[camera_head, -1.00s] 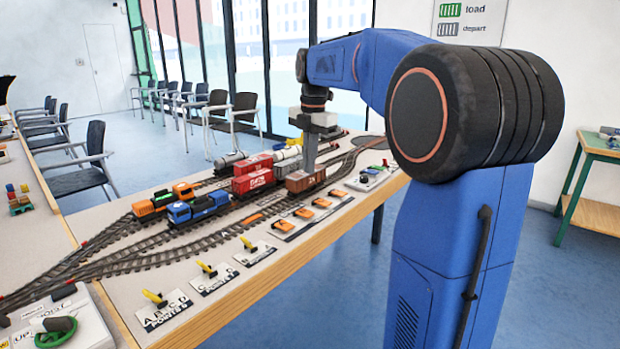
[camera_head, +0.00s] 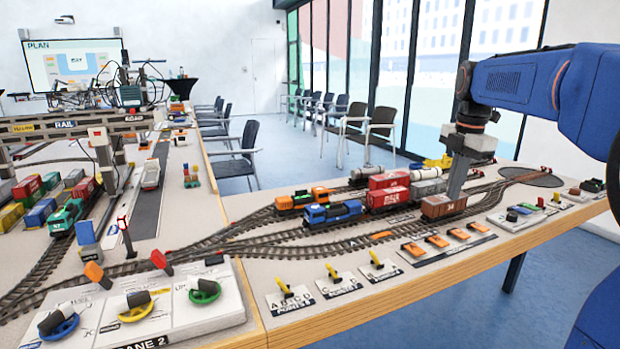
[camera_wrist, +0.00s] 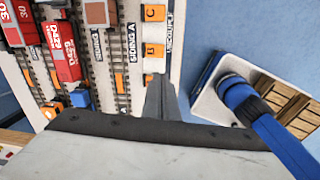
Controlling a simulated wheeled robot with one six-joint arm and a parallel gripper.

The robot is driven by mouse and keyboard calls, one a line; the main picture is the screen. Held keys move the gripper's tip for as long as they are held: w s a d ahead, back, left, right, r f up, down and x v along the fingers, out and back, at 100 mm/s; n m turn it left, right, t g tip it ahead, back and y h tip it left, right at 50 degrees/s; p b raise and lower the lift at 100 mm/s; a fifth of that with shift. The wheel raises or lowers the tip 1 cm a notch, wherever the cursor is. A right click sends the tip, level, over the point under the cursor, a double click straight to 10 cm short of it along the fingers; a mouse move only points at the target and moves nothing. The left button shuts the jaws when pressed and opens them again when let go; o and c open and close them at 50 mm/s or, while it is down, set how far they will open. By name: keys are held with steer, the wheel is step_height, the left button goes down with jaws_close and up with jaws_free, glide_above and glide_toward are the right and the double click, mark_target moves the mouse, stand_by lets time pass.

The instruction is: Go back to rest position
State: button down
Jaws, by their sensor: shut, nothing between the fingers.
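My gripper (camera_head: 457,183) points down over the rail table in the head view, with its tip close to a brown open wagon (camera_head: 443,206). Whether the tip touches the wagon cannot be told in that view. In the wrist view my gripper's fingers (camera_wrist: 160,95) are together and empty, beside the table edge and the orange buttons marked B (camera_wrist: 154,50) and C (camera_wrist: 154,13). My blue arm reaches in from the right of the head view.
A blue locomotive (camera_head: 333,213), an orange locomotive (camera_head: 305,199) and red containers (camera_head: 389,189) stand on the tracks. Yellow levers (camera_head: 333,273) line the front edge. A crane control panel (camera_head: 160,308) is at front left. Chairs (camera_head: 240,150) stand behind.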

steer(key=s+a+f+m+t, duration=0.1)
steer(key=s+a+f+m, duration=0.2)
steer(key=s+f+m, duration=0.3)
steer(key=s+a+f+m+t, duration=0.1)
steer(key=s+a+f+m, duration=0.3)
steer(key=s, duration=0.9)
steer(key=s+a+f+m+t, duration=0.1)
steer(key=s+a+f+m, duration=0.3)
steer(key=s+f+m, duration=0.6)
steer(key=shift+m+t, duration=0.3)
steer(key=shift+t, duration=0.1)
